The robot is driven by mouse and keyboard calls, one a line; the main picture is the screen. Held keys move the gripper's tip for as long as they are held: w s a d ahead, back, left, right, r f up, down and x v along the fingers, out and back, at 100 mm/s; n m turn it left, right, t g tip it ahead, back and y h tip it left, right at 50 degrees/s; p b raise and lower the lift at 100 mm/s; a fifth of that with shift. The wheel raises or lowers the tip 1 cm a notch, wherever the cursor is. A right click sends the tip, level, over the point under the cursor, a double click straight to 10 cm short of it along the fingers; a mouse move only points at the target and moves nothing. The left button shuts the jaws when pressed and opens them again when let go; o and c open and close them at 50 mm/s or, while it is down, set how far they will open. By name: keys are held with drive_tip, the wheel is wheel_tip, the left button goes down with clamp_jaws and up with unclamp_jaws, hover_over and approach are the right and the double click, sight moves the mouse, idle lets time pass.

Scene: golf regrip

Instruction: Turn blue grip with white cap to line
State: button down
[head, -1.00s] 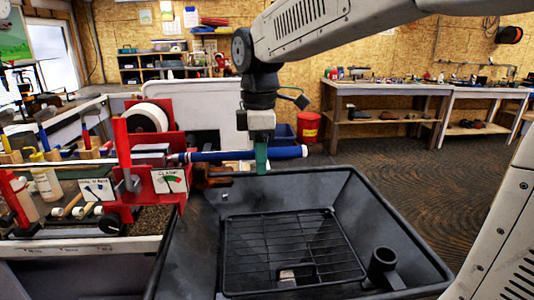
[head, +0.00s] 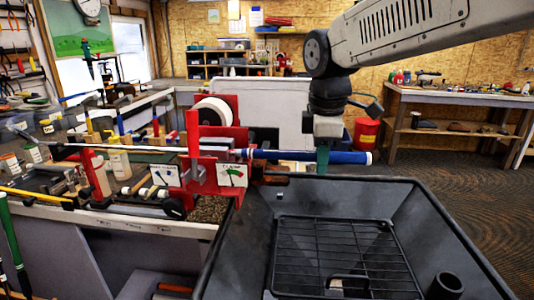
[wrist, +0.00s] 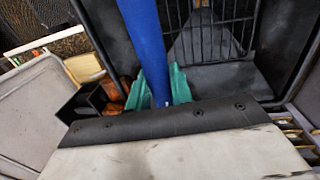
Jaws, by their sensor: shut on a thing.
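The blue grip (head: 300,156) with a white cap (head: 368,158) lies level on the end of the club, reaching right from the red clamp stand (head: 215,160) over the black tub's back edge. My gripper (head: 322,158) comes down on it from above, near the cap end, with teal fingers. In the wrist view the blue grip (wrist: 146,45) runs between the teal fingers (wrist: 160,90), which are shut on it. The line and any mark on the grip cannot be made out. A small dial card (head: 232,173) is on the clamp stand.
The black tub (head: 430,215) with a wire rack (head: 345,255) stands below the grip. The bench (head: 150,222) at left carries bottles and tools. A red bucket (head: 366,134) stands behind on the floor. Open floor lies at right.

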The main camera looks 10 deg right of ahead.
drive_tip(key=c, duration=1.2)
unclamp_jaws()
drive_tip(key=shift+a, duration=0.1)
drive_tip(key=shift+o, duration=0.2)
drive_tip(key=r, duration=0.5)
drive_tip(key=s+r, duration=0.1)
drive_tip(key=r, duration=0.1)
drive_tip(key=shift+a+r, duration=0.1)
drive_tip(key=shift+r, duration=0.1)
drive_tip(key=s+d+f+m, duration=0.2)
drive_tip(key=s+f+m, duration=0.5)
drive_tip(key=s, duration=0.3)
drive_tip(key=s+d+f+m, duration=0.3)
drive_tip(key=s+f+m, duration=0.4)
drive_tip(key=s, duration=0.4)
